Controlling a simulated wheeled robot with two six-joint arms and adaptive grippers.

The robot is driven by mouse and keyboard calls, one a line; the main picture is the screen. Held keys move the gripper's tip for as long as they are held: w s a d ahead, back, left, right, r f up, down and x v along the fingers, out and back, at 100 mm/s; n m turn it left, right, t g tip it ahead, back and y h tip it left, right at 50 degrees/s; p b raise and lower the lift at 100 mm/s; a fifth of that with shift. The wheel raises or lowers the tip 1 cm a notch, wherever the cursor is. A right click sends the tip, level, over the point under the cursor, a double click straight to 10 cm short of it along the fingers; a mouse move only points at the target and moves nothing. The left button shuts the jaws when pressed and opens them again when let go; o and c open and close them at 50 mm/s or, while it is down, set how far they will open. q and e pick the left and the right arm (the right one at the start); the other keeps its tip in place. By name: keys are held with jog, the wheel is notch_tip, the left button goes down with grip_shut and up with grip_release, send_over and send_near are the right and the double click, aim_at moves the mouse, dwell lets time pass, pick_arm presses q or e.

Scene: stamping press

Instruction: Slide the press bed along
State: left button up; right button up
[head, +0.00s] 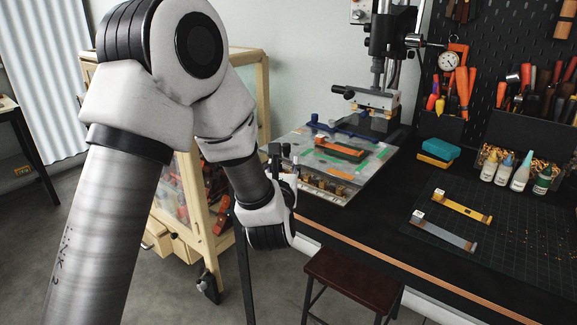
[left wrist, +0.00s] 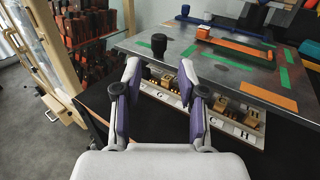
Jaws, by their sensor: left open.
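The press bed is a grey metal plate (head: 372,166) with green and orange patches, under the stamping press (head: 378,100) on the black bench. It also shows in the left wrist view (left wrist: 205,62). A black knob (left wrist: 159,45) stands on the bed's near edge. My left gripper (head: 283,158) is open and empty at the bed's near left side. In the left wrist view its fingertips (left wrist: 160,72) are spread, and the knob appears centred just beyond them, apart from both fingers. The head view hides the knob behind or among the fingers. My right gripper is out of view.
A letter-marked rack of stamps (left wrist: 232,118) runs below the bed's near edge. An orange bar (head: 340,149) and a blue bar (head: 342,130) lie on the bed. A wooden cabinet (head: 192,195) stands at left, a stool (head: 353,285) in front.

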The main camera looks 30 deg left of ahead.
aim_at(286, 150)
pick_arm(q)
jog(key=shift+w+a+r, duration=0.2)
jog(key=shift+w+r, duration=0.05)
jog(key=p+x, duration=0.2)
jog(key=x, duration=0.1)
jog(key=shift+w+a, duration=0.25)
jog(key=shift+w, duration=0.05)
jog(key=shift+w+a+f+b, duration=0.15)
jog(key=shift+w+a+b, duration=0.15)
jog(key=shift+w, duration=0.15)
jog(key=shift+w+a+f+b, duration=0.2)
jog(key=shift+w+b, duration=0.1)
jog(key=shift+w, duration=0.15)
jog(key=shift+w+a+r, duration=0.1)
jog(key=shift+w+a, duration=0.05)
jog(key=shift+w, duration=0.3)
grip_shut()
